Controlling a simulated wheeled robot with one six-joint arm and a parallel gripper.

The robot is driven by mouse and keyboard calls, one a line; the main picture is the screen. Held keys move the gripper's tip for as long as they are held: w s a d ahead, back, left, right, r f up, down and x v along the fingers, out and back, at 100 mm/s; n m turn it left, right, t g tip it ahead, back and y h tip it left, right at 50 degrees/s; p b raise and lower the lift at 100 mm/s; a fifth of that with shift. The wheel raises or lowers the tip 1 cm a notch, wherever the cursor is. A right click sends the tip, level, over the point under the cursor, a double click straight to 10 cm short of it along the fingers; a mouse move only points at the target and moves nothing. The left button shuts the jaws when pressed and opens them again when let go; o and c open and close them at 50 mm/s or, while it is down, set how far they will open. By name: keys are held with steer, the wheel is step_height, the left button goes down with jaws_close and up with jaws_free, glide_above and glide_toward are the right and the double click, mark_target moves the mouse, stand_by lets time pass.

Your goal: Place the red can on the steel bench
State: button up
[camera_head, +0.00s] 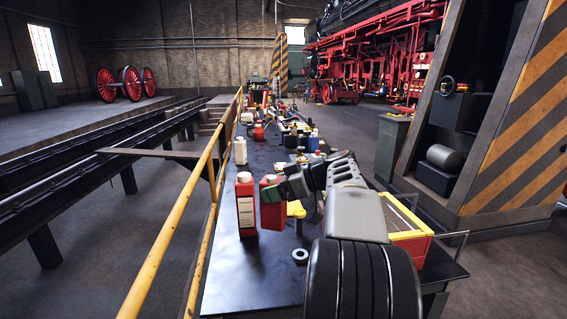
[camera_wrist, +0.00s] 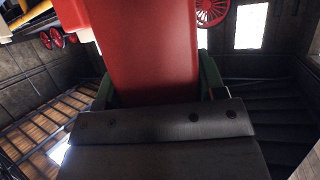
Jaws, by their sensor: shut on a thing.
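My gripper (camera_head: 272,190) is shut on a red can (camera_head: 272,215) over the near part of the dark steel bench (camera_head: 250,275). The can looks upright; I cannot tell whether its base touches the bench. In the wrist view the red can (camera_wrist: 150,45) fills the upper middle, between the green fingers of my gripper (camera_wrist: 157,88). A second red container with a white label (camera_head: 246,208) stands on the bench just left of the held can, close to it.
A yellow rail (camera_head: 175,228) runs along the bench's left side. A white bottle (camera_head: 240,151) and many small items crowd the bench farther back. A red and yellow box (camera_head: 410,236) sits at the right. A dark ring (camera_head: 300,256) lies nearby. The near-left bench top is clear.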

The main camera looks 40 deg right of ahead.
steer(key=shift+s+d+f+b, duration=0.15)
steer(key=shift+s+f+b, duration=0.15)
steer(key=shift+f, duration=0.25)
steer(key=shift+s+d+f+b, duration=0.15)
steer(key=shift+s+f+b, duration=0.15)
steer(key=shift+f, duration=0.2)
steer(key=w+a+f, duration=0.9)
steer(key=f, duration=0.4)
steer(key=shift+w+a, duration=0.25)
steer(key=shift+a, duration=0.1)
steer(key=shift+f, duration=0.15)
steer(key=o, duration=1.2)
